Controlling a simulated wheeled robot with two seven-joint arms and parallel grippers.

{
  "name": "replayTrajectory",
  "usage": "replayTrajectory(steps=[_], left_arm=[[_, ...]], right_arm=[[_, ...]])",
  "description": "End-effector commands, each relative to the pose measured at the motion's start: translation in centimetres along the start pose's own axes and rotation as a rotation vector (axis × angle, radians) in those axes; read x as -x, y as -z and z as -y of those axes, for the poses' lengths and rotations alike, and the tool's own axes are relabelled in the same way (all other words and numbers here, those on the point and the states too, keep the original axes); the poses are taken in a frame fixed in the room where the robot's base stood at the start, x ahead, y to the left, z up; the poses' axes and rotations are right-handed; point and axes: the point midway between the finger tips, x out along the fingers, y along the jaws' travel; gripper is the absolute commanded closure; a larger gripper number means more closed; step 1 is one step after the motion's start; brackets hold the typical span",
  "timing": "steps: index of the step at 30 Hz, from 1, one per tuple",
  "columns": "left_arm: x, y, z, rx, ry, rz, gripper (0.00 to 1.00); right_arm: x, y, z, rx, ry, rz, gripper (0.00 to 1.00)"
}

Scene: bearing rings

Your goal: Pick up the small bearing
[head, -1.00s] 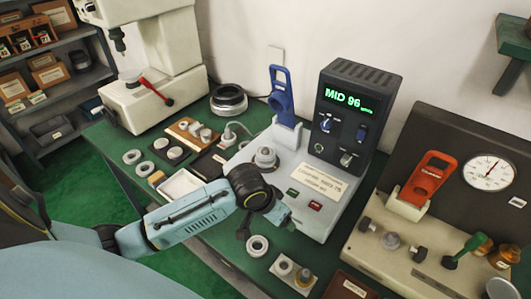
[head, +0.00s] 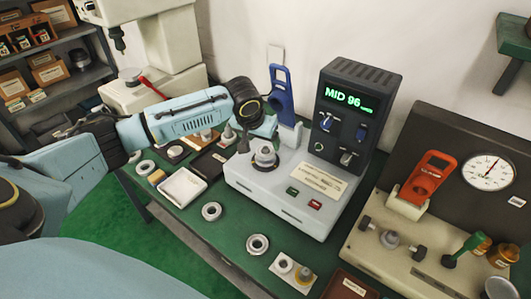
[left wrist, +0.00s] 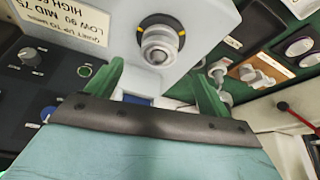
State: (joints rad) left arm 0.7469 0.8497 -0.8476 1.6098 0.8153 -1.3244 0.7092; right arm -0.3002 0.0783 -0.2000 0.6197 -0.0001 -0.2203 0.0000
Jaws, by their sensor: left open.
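My left gripper (head: 256,138) is open and empty above the grey tester, close to its spindle. The spindle (head: 265,157) carries a stepped metal piece; I cannot tell if a bearing sits on it. In the left wrist view the spindle (left wrist: 160,47) lies beyond the gap between the two green fingers (left wrist: 160,72). Loose bearing rings lie on the green bench: one ring (head: 211,211) left of the tester, another ring (head: 257,244) at its front, and a ring (head: 145,168) at the far left. I cannot tell which is the small bearing. My right gripper is not in view.
The tester's display box (head: 352,115) and a blue handled tool (head: 281,90) stand right of my gripper. A white tray (head: 183,188) and a dark box (head: 208,162) lie to the left. A gauge stand (head: 440,180) fills the right. The front bench strip is mostly clear.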

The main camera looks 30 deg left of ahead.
Motion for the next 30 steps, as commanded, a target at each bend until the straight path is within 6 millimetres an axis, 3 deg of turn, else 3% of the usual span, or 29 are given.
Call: replayTrajectory(steps=[8, 18, 27, 30], left_arm=[[-2.1, 0.2, -0.1, 0.0, 0.0, -0.001, 0.19], [-6.2, 0.6, -0.1, -0.001, 0.0, -0.001, 0.19], [-6.6, 0.6, -0.1, -0.002, 0.0, -0.002, 0.19], [-6.5, 0.6, -0.1, -0.002, 0.0, -0.002, 0.32]], right_arm=[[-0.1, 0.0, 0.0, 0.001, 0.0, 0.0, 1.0], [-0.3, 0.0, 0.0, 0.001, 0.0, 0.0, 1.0], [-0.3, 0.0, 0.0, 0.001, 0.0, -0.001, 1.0], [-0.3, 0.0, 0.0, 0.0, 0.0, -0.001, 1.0]])
